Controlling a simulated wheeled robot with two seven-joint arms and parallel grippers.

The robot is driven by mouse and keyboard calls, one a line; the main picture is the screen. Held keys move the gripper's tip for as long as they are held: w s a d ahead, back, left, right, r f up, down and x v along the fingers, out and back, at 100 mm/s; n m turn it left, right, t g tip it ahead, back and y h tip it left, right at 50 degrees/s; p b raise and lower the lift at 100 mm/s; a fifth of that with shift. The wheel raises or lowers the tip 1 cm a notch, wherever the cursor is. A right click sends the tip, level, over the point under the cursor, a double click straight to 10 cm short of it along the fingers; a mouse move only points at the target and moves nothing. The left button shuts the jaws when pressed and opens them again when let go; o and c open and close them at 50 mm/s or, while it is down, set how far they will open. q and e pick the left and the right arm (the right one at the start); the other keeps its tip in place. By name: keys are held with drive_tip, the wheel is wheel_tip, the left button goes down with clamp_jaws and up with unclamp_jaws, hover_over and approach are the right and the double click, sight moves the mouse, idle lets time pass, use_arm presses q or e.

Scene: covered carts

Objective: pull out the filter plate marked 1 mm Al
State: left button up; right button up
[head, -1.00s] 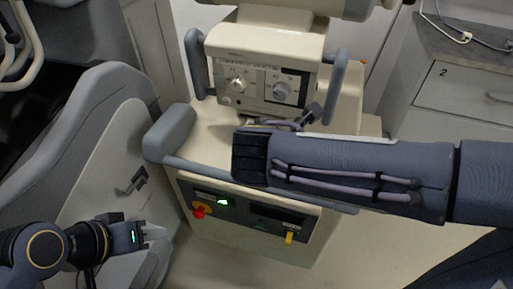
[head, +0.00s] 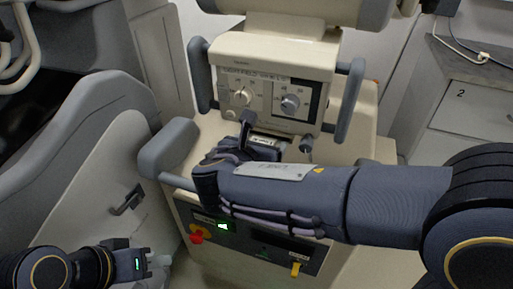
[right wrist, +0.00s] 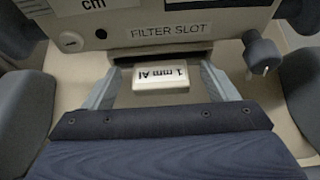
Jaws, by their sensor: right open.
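The filter plate (right wrist: 160,78) has a white tab that reads "1 mm Al", upside down in the right wrist view. It sits just in front of a dark slot under the "FILTER SLOT" label (right wrist: 169,31). My right gripper (right wrist: 162,86) is open, with one finger on each side of the tab and visible gaps to both. In the head view my right gripper (head: 262,143) is at the front of the cream machine, below its knobs. My left gripper (head: 158,263) is low at the left, away from the machine; its finger opening is unclear.
The cream machine (head: 345,115) has grey side handles (head: 350,100) and a lower panel with a red button (head: 196,238) and a yellow tag (head: 295,269). A dark knob (right wrist: 262,52) juts out right of the slot. A grey chair-like shell (head: 95,130) stands left; drawers (head: 470,112) stand right.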

drive_tip(key=shift+c, duration=0.4)
drive_tip(key=c, duration=1)
drive_tip(key=shift+s+a+p, duration=0.4)
drive_tip(key=shift+s+a, duration=0.15)
drive_tip(key=shift+s, duration=1.1)
drive_tip(key=shift+s+a+p, duration=0.35)
drive_tip(key=shift+s+a, duration=0.15)
drive_tip(key=shift+s, duration=1.15)
drive_tip(key=shift+s+a+p, duration=0.4)
drive_tip(key=shift+s+a, duration=0.15)
drive_tip(key=shift+s, duration=1.1)
drive_tip(key=shift+c, duration=0.2)
